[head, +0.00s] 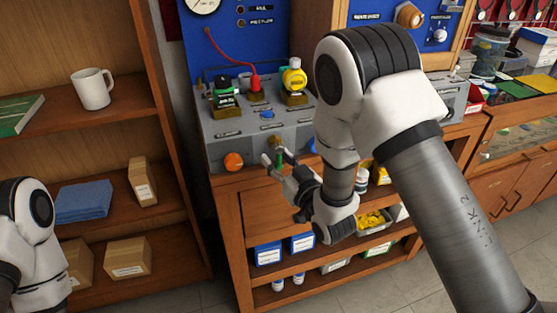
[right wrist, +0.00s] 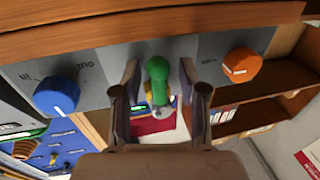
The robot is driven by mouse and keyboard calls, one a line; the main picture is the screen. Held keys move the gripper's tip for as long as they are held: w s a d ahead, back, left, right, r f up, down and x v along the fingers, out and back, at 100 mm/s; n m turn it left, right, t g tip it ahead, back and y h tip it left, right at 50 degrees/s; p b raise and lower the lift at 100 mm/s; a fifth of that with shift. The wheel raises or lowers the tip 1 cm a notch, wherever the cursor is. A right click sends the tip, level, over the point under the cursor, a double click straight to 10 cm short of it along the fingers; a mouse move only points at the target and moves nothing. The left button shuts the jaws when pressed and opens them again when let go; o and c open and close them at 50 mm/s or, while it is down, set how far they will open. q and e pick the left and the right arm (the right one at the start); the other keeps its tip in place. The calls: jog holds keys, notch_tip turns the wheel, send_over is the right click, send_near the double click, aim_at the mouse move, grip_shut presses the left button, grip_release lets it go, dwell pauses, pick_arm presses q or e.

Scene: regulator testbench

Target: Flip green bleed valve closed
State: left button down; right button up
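The green bleed valve's lever (right wrist: 158,72) sits on the grey front face of the bench (right wrist: 205,55), between a blue knob and an orange knob. My right gripper (right wrist: 161,80) is open, with one finger on each side of the green lever and a visible gap to each. In the head view the right gripper (head: 277,162) is at the bench's front panel, just right of the orange knob, and the lever is small and partly hidden there. My left arm shows at the lower left edge of the head view, but its gripper is out of frame.
The orange knob (head: 233,161) and the blue knob (right wrist: 57,95) flank the lever closely. A black-and-green regulator (head: 224,92) and a yellow one (head: 294,77) stand on the bench. A shelf with a white mug (head: 92,89) is at left. Open floor lies in front.

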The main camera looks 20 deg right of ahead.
jog(key=v, duration=0.7)
jog(key=shift+s, duration=0.25)
jog(key=shift+d, duration=0.1)
